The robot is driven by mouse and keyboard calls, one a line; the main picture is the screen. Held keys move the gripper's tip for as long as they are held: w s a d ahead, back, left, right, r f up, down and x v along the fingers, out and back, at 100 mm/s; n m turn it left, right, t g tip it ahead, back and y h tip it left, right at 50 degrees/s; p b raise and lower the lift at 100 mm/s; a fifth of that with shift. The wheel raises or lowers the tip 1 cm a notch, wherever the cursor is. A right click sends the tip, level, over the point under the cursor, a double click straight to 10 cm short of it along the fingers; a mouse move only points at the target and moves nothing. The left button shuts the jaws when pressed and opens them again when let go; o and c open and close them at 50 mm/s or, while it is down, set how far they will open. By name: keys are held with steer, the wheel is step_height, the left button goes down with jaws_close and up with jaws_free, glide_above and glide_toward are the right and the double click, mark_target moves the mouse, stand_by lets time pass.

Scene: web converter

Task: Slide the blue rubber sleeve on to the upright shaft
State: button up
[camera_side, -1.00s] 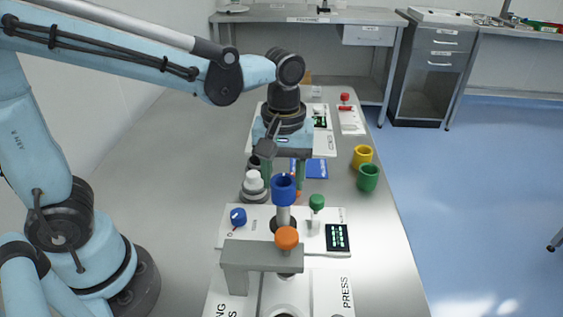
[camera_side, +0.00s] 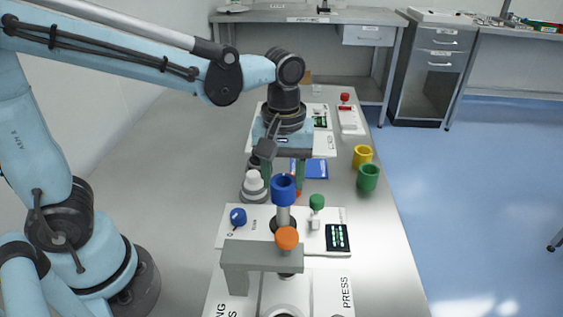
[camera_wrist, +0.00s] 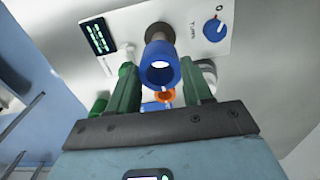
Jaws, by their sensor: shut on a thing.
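The blue sleeve (camera_side: 283,189) is a short hollow ring above the grey upright shaft (camera_side: 284,216) in the side view. Its lower end meets the shaft's top there, and the shaft shows bare below it. In the wrist view the sleeve (camera_wrist: 160,68) shows its open end between my two green fingers, with the shaft (camera_wrist: 157,33) beyond it. My gripper (camera_side: 285,184) is shut on the sleeve, with a finger on each side. I cannot tell whether the shaft's tip is inside the bore.
A grey bracket with an orange knob (camera_side: 287,238) stands in front of the shaft. A green knob (camera_side: 317,202) and a blue dial (camera_side: 238,217) flank it. A white-capped part (camera_side: 253,182) stands left. Yellow (camera_side: 362,156) and green cups (camera_side: 368,178) stand right.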

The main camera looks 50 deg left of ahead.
mark_target(283, 202)
steer(key=shift+f, duration=1.4)
steer(key=shift+f, duration=2.15)
steer(key=o, duration=1)
steer(key=shift+o, duration=0.2)
step_height(283, 202, up, 12)
